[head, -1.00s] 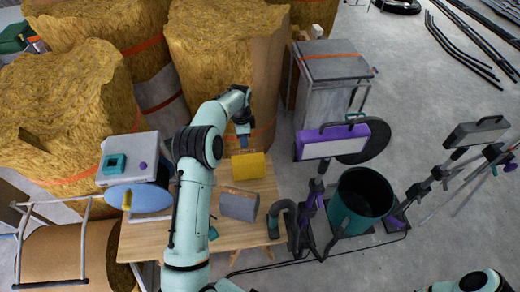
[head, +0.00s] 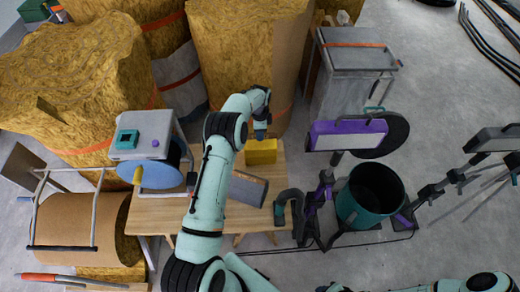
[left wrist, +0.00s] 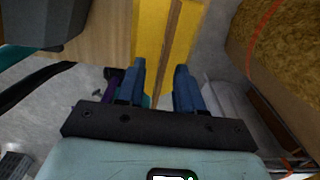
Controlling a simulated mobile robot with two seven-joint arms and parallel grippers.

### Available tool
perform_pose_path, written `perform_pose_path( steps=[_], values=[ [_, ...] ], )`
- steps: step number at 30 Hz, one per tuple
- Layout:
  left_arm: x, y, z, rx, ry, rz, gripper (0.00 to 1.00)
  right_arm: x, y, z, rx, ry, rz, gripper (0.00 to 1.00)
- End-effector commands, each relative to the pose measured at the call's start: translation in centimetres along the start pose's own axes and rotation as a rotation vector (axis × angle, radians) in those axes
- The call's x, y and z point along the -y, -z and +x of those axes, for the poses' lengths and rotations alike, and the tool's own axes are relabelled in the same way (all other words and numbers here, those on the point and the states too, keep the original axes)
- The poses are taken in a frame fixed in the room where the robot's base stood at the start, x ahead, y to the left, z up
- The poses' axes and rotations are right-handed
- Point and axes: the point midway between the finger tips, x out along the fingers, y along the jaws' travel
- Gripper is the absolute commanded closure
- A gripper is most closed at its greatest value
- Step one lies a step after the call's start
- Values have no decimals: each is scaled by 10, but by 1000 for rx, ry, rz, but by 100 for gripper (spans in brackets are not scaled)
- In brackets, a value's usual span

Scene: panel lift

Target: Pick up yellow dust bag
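The yellow dust bag (head: 261,151) stands on the wooden table near its far edge. My left gripper (head: 261,135) is right above the bag in the head view. In the left wrist view the bag (left wrist: 150,30) lies ahead of the two blue fingers, with a brown strip along its middle. The left fingers (left wrist: 161,75) are apart, and the bag shows in the gap between them. I cannot tell whether either fingertip touches it. Part of my right arm shows at the bottom right of the head view, but its gripper is out of frame.
A grey machine with a blue disc (head: 158,174) is at the table's left. Yellow bales (head: 240,60) rise close behind the table. A teal bucket (head: 358,210) and purple-framed lamp (head: 345,134) stand right.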

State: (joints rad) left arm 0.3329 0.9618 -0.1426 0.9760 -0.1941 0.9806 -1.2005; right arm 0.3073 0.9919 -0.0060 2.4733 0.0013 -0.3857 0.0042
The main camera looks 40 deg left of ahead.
Motion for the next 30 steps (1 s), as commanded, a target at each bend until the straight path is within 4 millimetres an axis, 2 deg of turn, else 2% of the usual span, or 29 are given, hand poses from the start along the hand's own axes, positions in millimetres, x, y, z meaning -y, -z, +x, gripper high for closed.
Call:
perform_pose_path(
  steps=[6, 13, 16, 17, 30],
  values=[
    [2, 1, 22, -2, 2, 0, 64, 3, 4, -4, -5, 2, -2, 63],
    [2, 1, 24, -2, 2, -1, 64, 2, 3, -4, -4, 1, -2, 63],
    [1, 1, 24, -2, 2, 0, 96, 2, 3, -4, -4, 1, -2, 63],
    [1, 1, 24, -2, 2, 0, 100, 2, 3, -4, -4, 1, -2, 63],
    [2, 1, 19, -2, 3, 0, 100, 2, 3, -3, -4, 1, -1, 63]
  ],
)
